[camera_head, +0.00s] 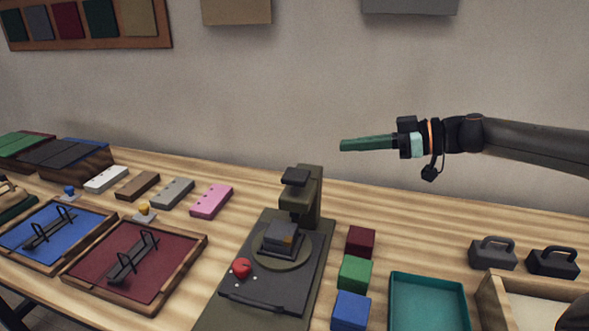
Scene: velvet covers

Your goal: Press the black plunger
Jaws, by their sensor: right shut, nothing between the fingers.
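A dark press (313,205) stands on a dark base plate near the middle of the table. A flat black piece, which looks like the black plunger (296,177), sits at the top front of its column. Below it a dark grey block with a small brownish patch (281,237) rests on a round plate. A red knob (241,268) is at the base's front left. My right gripper (345,145), with green fingers, comes in from the right. It is shut and empty, pointing left, above and to the right of the plunger and apart from it. My left gripper is not in view.
Red, green and blue blocks (354,274) stand right of the press, beside a teal tray (428,276). Two dark handled weights (492,253) are at the far right. Blue and maroon trays (138,258) lie left. Several coloured bars (211,201) lie behind them.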

